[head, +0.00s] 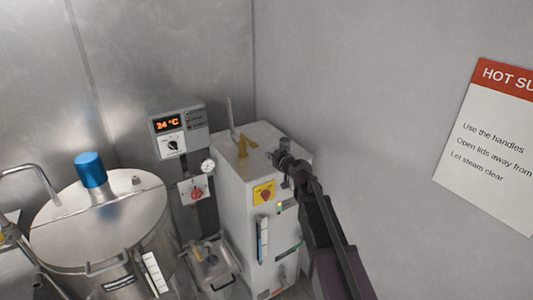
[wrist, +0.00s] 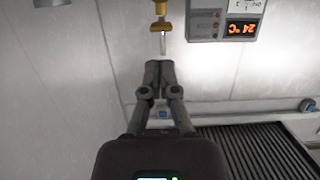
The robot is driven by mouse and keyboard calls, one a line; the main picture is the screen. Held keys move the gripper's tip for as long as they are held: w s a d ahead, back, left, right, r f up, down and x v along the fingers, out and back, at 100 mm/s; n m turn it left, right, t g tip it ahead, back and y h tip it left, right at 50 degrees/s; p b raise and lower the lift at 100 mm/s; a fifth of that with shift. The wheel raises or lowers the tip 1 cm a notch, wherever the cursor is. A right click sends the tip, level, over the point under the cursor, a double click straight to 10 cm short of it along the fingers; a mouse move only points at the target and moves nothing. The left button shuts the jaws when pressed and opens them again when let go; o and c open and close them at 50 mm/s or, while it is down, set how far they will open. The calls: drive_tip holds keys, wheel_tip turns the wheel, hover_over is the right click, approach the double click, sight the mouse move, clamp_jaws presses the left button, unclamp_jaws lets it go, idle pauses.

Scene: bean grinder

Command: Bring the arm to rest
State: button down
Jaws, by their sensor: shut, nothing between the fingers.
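My gripper (head: 278,157) is at the top right of the white grinder cabinet (head: 235,205) in the head view, reached by my dark arm from the lower right. In the wrist view the two dark fingers of my gripper (wrist: 158,66) are together with nothing between them. A brass-coloured fitting (head: 242,147) stands on top of the cabinet, left of my gripper. A brass-coloured part (wrist: 160,27) shows beyond the fingertips in the wrist view. Whether my gripper touches the cabinet cannot be told.
A steel kettle (head: 105,235) with a blue cap (head: 90,170) stands at left. A control box (head: 178,130) reading 24 °C is on the back wall and shows upside down in the wrist view (wrist: 225,20). A warning sign (head: 495,140) hangs at right. A dark ribbed surface (wrist: 255,152) lies at lower right.

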drive_tip(key=shift+s, duration=0.1)
idle(0.3)
drive_tip(key=s+d+f+m+g+h+b, duration=0.2)
drive_tip(key=s+d+f+g+b, duration=0.1)
drive_tip(key=s+d+f, duration=0.3)
drive_tip(key=s+d+f+m+g+h+b, duration=0.2)
drive_tip(key=s+d+f, duration=0.5)
drive_tip(key=s, duration=0.8)
drive_tip(key=s+d+f+m+g+h+b, duration=0.2)
drive_tip(key=s+d+f+g+h+b, duration=0.2)
drive_tip(key=s+f, duration=0.6)
drive_tip(key=d+f+g+b, duration=0.2)
drive_tip(key=d+g, duration=0.1)
drive_tip(key=shift+s+m+g, duration=0.25)
drive_tip(key=shift+m+g, duration=0.05)
drive_tip(key=shift+m, duration=0.1)
